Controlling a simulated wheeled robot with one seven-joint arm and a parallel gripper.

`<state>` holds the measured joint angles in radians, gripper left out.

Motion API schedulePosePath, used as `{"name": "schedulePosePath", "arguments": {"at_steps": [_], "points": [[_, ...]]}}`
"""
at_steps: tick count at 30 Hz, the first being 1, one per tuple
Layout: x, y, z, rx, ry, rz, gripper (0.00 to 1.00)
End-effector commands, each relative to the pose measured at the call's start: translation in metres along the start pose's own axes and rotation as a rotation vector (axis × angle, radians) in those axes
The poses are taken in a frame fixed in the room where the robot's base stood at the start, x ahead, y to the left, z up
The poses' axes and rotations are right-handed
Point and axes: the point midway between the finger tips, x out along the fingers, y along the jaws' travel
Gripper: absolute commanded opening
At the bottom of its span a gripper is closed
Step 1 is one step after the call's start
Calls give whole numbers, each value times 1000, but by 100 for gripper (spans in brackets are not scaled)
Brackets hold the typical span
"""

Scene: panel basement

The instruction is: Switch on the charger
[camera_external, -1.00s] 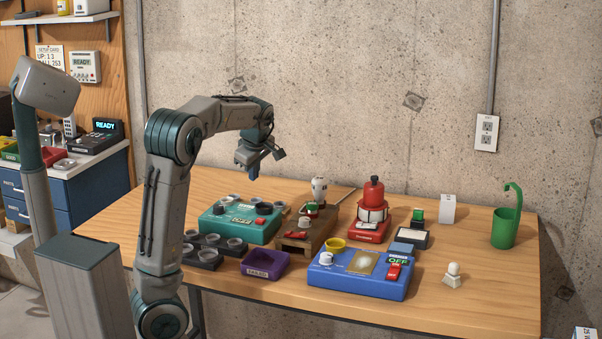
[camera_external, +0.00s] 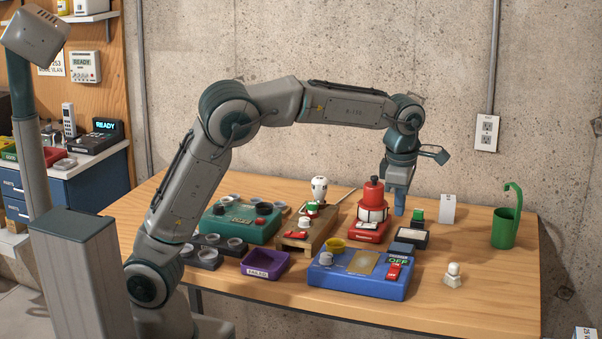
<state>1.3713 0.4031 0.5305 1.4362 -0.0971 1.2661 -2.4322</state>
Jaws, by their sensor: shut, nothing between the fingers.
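My gripper (camera_external: 399,209) is shut and empty, pointing down just right of a red device (camera_external: 372,203) near the back of the table. A small block with a green top (camera_external: 418,215) stands just right of the fingertips; whether they touch it I cannot tell.
A grey-and-white pad (camera_external: 413,238) lies in front of the green-topped block. A white card (camera_external: 447,209), a green cup (camera_external: 506,228) and a white knobbed piece (camera_external: 453,275) stand to the right. A teal device (camera_external: 235,223) and a purple tray (camera_external: 265,264) are left. The right front is clear.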

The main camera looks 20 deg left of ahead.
Motion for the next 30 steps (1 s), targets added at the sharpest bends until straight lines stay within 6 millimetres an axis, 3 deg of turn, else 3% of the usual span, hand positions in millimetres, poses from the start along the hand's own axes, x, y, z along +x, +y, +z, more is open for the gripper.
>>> {"name": "schedulePosePath", "arguments": {"at_steps": [9,13,30], "points": [[1,0,0,0,0,1,0],[11,0,0,1,1,0,0],[120,0,-1,1,3,0,0]]}}
